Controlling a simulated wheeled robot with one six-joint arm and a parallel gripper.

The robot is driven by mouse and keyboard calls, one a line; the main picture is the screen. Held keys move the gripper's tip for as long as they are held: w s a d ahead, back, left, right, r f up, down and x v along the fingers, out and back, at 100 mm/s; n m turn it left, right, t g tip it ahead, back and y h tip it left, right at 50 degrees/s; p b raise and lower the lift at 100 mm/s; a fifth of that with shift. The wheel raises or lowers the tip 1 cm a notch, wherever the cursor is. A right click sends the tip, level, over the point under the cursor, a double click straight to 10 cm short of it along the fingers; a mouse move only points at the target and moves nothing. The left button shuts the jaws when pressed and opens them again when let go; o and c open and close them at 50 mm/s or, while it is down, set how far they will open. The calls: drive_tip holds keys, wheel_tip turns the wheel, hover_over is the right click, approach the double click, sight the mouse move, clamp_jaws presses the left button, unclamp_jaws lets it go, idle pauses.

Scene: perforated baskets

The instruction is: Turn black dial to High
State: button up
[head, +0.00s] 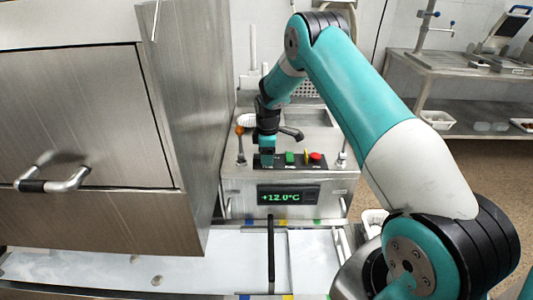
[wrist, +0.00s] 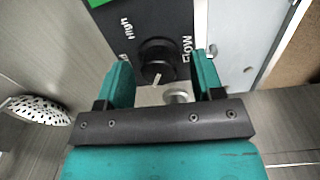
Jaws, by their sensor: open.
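The black dial (wrist: 157,52) sits on a black panel (wrist: 140,18) in the wrist view. In the head view my gripper (head: 267,158) is at the left end of the machine's panel and hides the dial.
Beside the gripper are a green button (head: 290,158) and a red button (head: 315,156). A display (head: 288,194) below reads +12.0°C. A lever with a brown knob (head: 239,131) stands left. A tall steel cabinet (head: 185,110) rises close on the left.

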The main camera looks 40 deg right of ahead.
drive_tip(key=c, duration=0.9)
drive_tip(key=shift+d, duration=0.15)
